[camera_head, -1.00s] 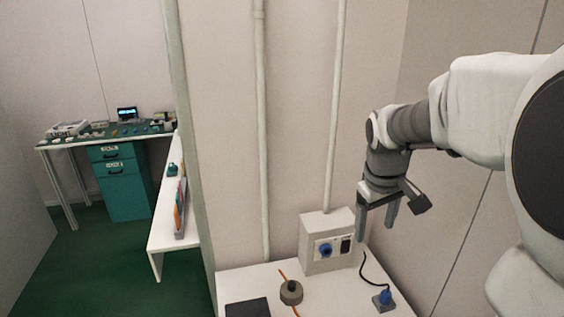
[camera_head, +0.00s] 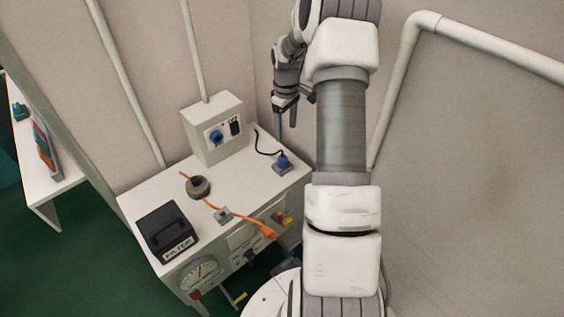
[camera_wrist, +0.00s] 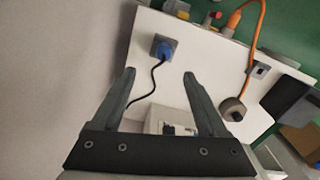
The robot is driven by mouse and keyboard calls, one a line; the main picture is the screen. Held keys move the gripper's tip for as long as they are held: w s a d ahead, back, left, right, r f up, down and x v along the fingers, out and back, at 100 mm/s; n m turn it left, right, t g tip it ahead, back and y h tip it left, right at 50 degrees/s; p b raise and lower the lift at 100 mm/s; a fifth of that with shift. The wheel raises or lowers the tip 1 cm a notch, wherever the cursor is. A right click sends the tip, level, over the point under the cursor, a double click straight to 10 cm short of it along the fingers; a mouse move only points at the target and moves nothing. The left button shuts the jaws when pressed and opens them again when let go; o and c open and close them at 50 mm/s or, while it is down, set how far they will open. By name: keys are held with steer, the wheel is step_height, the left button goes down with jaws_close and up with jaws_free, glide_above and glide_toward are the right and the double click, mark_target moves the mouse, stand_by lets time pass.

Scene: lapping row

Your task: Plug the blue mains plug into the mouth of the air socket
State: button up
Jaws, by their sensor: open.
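The blue mains plug (camera_head: 282,159) stands in a small grey holder (camera_head: 280,168) at the right rear of the white bench. A black cable runs from it towards the pale grey box (camera_head: 207,151). The blue plug (camera_wrist: 163,49) and its holder also show in the wrist view, beyond my fingertips. My gripper (camera_head: 285,119) is open and empty, above the bench's rear right. In the wrist view, its fingers (camera_wrist: 160,75) are spread, apart from the plug.
An orange cable (camera_head: 240,218) crosses the bench through a grey round weight (camera_head: 198,186) and a small grey clip (camera_head: 223,215), over the front edge. A black box marked FILTER (camera_head: 166,230) stands front left. A gauge (camera_head: 202,273) is on the bench's front. Walls close the rear and right.

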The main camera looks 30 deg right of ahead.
mark_target(283, 158)
step_height(283, 158, down, 8)
steer(key=shift+f, duration=0.2)
steer(key=f, duration=0.2)
steer(key=a+f, duration=0.1)
steer(key=f, duration=0.1)
steer(key=shift+w+f+b, duration=0.1)
steer(key=shift+f+b, duration=0.2)
steer(key=shift+b, duration=0.1)
steer(key=shift+f, duration=0.35)
jaws_close()
